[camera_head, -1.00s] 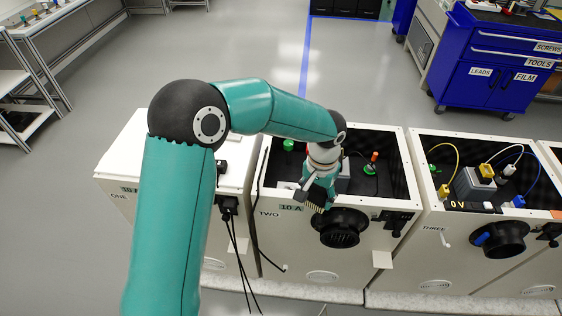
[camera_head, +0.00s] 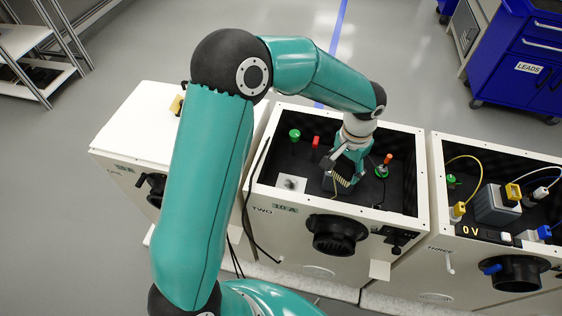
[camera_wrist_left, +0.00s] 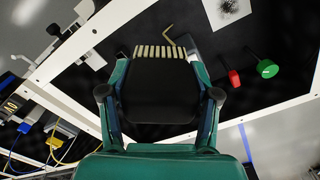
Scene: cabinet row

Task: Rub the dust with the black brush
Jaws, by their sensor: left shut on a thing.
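My left gripper (camera_head: 346,172) is inside the open top of cabinet TWO, shut on the black brush. In the left wrist view the brush (camera_wrist_left: 158,90) is a wide black block between the fingers (camera_wrist_left: 160,103), with a row of pale bristles (camera_wrist_left: 158,52) at its far end. The dust (camera_head: 290,184) is a dark speckled patch on a white plate at the cabinet's front left; it also shows at the top of the left wrist view (camera_wrist_left: 228,6). The brush is to the right of the plate in the head view, apart from it. My right gripper is not in view.
Cabinet TWO (camera_head: 270,220) has a raised white rim. Inside are a green knob (camera_head: 295,134), a red part (camera_head: 316,141) and an orange-topped post (camera_head: 387,159). A bent brass rod (camera_wrist_left: 169,32) lies near the bristles. Cabinet THREE (camera_head: 437,262) with its cables stands to the right.

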